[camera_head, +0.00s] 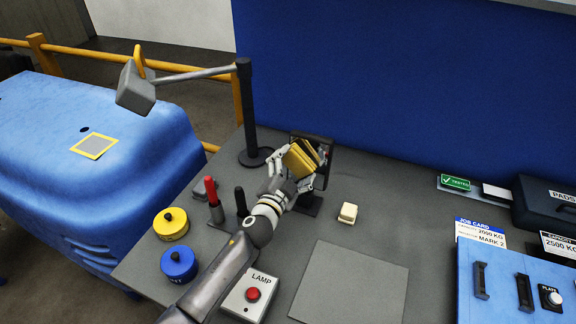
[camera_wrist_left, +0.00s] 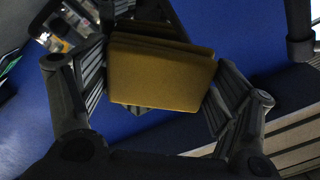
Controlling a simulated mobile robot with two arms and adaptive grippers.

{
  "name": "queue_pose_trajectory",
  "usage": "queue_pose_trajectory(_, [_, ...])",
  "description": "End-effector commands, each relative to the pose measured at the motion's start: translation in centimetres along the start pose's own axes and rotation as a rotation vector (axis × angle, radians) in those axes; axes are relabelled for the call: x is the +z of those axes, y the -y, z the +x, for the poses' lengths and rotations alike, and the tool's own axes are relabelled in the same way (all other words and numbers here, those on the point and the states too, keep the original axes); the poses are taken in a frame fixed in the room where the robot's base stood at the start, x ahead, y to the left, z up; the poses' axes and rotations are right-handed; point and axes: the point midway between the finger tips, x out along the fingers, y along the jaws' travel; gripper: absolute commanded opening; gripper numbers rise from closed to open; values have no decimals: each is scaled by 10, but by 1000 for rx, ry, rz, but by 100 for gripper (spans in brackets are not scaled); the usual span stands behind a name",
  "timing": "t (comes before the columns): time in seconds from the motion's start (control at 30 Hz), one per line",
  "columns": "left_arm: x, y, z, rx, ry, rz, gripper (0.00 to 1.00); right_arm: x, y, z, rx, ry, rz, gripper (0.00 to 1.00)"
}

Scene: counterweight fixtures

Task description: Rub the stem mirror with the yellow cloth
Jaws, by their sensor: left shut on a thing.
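The yellow cloth (camera_head: 300,160) is a folded pad held in my left gripper (camera_head: 296,168). In the left wrist view the cloth (camera_wrist_left: 160,75) sits between the two fingers of the left gripper (camera_wrist_left: 160,90). The stem mirror (camera_head: 322,152) is a dark-framed upright panel on a short stem and dark foot, at the back of the grey bench. The cloth is in front of the mirror and covers part of it; whether they touch I cannot tell. A bright reflective patch, probably the mirror (camera_wrist_left: 62,25), shows at upper left in the wrist view. My right gripper is not in view.
A lamp post (camera_head: 247,110) with an arm stands left of the mirror. Red (camera_head: 213,195) and black (camera_head: 240,200) upright handles, yellow (camera_head: 171,222) and blue (camera_head: 179,262) weights and a LAMP button box (camera_head: 250,295) surround my arm. A cream block (camera_head: 348,213) lies right; a grey mat (camera_head: 350,285) is bare.

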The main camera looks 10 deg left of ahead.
Motion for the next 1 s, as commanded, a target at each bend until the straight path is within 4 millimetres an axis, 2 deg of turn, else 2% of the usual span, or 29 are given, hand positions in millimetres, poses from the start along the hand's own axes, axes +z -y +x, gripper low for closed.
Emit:
queue_pose_trajectory(0.13, [-10,-11,1,1,-3,-3,64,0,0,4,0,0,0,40])
queue_pose_trajectory(0.47, [-20,-21,2,1,-2,-2,64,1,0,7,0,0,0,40])
queue_pose_trajectory(0.8, [-41,-42,3,0,-3,-3,64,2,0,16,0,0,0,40])
queue_pose_trajectory(1.0, [-46,-45,3,0,-3,-1,64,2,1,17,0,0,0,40])
